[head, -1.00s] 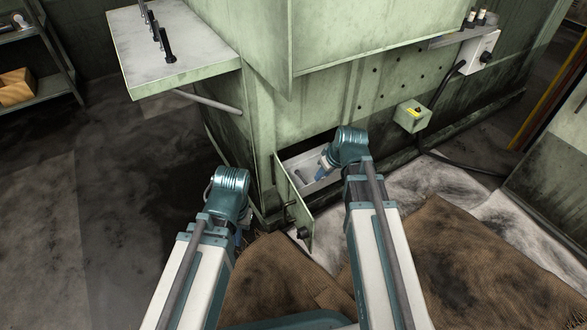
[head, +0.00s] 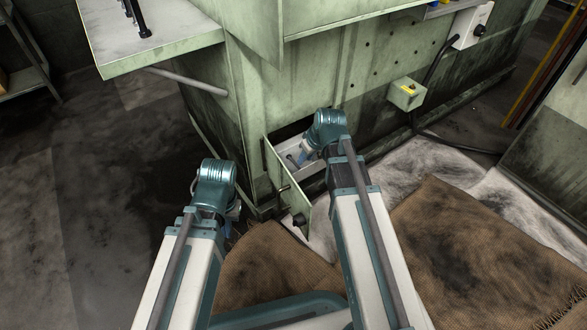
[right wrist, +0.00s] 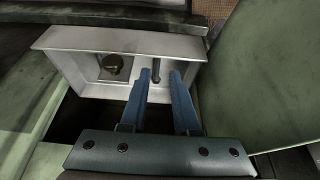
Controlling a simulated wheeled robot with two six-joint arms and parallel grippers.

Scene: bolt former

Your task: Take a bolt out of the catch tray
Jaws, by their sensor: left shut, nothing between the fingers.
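The catch tray (right wrist: 75,42), a pale metal box, sits in the low opening of the green machine; it also shows in the head view (head: 316,170). In the right wrist view a bolt (right wrist: 115,66) with a dark brassy head lies in its left part. A thin dark bolt-like piece (right wrist: 156,70) stands out near the fingertips. My right gripper (right wrist: 161,73) is open, its blue fingers reaching over the tray with this piece between or just beyond the tips; I cannot tell which. My left gripper (head: 235,210) is low outside the machine, shut and empty, mostly hidden by its wrist.
An open green door (head: 290,195) with a dark knob stands between my arms, left of the tray. A shelf plate (head: 150,50) with upright dark bolts juts out at upper left. Brown matting (head: 470,250) covers the floor at right.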

